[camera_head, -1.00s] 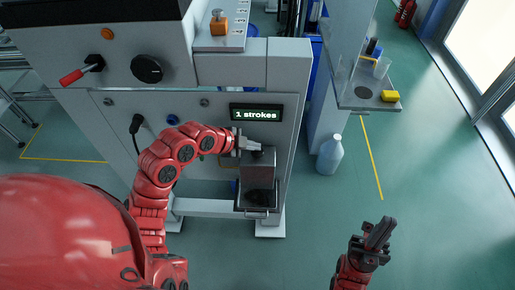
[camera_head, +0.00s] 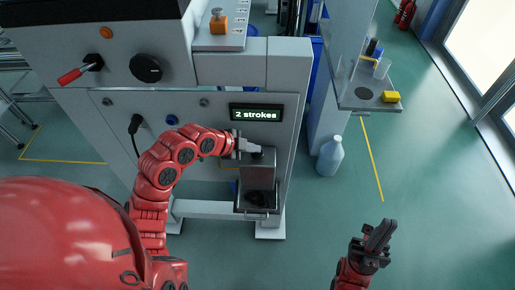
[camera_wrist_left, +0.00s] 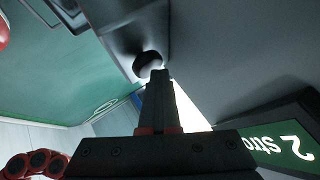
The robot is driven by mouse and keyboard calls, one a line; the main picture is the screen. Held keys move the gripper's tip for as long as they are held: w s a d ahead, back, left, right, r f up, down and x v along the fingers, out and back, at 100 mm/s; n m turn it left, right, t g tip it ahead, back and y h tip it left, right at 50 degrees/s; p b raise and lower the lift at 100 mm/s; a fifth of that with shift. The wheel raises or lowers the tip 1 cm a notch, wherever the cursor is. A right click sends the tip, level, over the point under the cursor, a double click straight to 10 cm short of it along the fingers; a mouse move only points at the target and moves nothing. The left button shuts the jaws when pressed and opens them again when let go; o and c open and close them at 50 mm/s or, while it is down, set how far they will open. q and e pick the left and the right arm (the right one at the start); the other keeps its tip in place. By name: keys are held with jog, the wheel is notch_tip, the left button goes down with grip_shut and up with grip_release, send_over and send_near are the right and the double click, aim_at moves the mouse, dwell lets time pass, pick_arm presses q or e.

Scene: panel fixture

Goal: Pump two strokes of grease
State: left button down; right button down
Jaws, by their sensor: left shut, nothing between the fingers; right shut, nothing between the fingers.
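The grease pump (camera_head: 259,176) is a grey metal box with a dark plunger knob on top, mounted on the front of the panel fixture. It stands over a small tray (camera_head: 240,206). The display (camera_head: 256,113) above it reads "2 strokes". My left gripper (camera_head: 256,149) is shut with its fingertips at the top of the pump. In the left wrist view the shut fingers (camera_wrist_left: 156,78) point at the dark round knob (camera_wrist_left: 147,63); whether they touch is unclear. My right gripper (camera_head: 377,238) is shut and empty, over open floor at lower right.
The panel (camera_head: 220,125) carries a red-handled lever (camera_head: 80,74), a black dial (camera_head: 147,68) and a plugged cable (camera_head: 135,124).

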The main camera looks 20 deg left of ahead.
aim_at(254, 154)
pick_arm(q)
jog(key=shift+r+p, duration=0.55)
jog(key=shift+r, duration=1.05)
notch_tip(254, 154, up, 5)
jog(key=shift+p, duration=1.15)
